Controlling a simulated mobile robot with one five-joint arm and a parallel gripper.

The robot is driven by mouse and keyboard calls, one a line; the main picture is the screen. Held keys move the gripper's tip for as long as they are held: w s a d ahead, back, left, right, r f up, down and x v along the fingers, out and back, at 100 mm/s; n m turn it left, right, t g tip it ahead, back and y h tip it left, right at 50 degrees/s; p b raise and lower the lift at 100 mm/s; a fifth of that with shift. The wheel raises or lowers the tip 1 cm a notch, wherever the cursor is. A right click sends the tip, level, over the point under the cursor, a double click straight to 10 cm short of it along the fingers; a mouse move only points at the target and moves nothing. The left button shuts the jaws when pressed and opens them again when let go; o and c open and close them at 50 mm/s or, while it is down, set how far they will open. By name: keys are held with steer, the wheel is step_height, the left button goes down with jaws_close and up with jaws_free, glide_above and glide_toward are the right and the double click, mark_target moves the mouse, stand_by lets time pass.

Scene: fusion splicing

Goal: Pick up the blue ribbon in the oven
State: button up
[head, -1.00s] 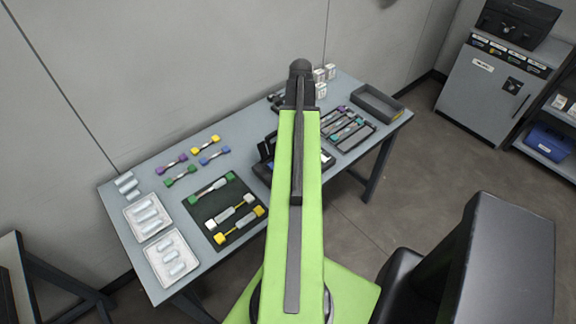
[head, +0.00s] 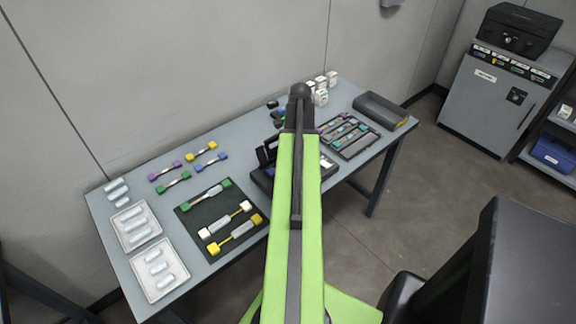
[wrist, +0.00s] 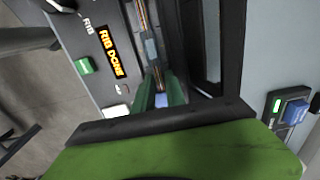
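The oven (wrist: 118,95) is a grey unit in the wrist view, with a lit "RIB DONE" sign (wrist: 112,53) beside a long channel. A ribbon (wrist: 142,20) with a pale sleeve (wrist: 151,48) lies along that channel. A blue end block (wrist: 162,101) shows at its near end. My gripper (wrist: 160,90) has a dark green finger on each side of this block. I cannot tell whether the fingers touch it. In the head view my green arm hides the gripper and much of the dark equipment (head: 262,178) beneath it.
Another blue-ended ribbon (head: 211,161) lies loose on the table (head: 110,240) with purple, green and yellow ones. A dark mat (head: 190,228) and white trays (head: 160,290) are at left. A slotted rack (head: 362,150) and an empty grey bin (head: 385,112) are at right.

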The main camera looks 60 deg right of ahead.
jaws_close()
steer(key=shift+r, duration=0.15)
steer(key=shift+r+p, duration=0.25)
steer(key=shift+p, duration=0.1)
steer(key=r+p, duration=0.2)
steer(key=s+r+p, duration=0.1)
steer(key=r+p, duration=0.1)
steer(key=shift+r+p, duration=0.35)
steer(key=s+d+r+p, duration=0.1)
steer(key=s+r+p, duration=0.4)
steer(key=s, duration=0.5)
steer(key=shift+s+d+r+p, duration=0.3)
steer(key=shift+d, duration=0.05)
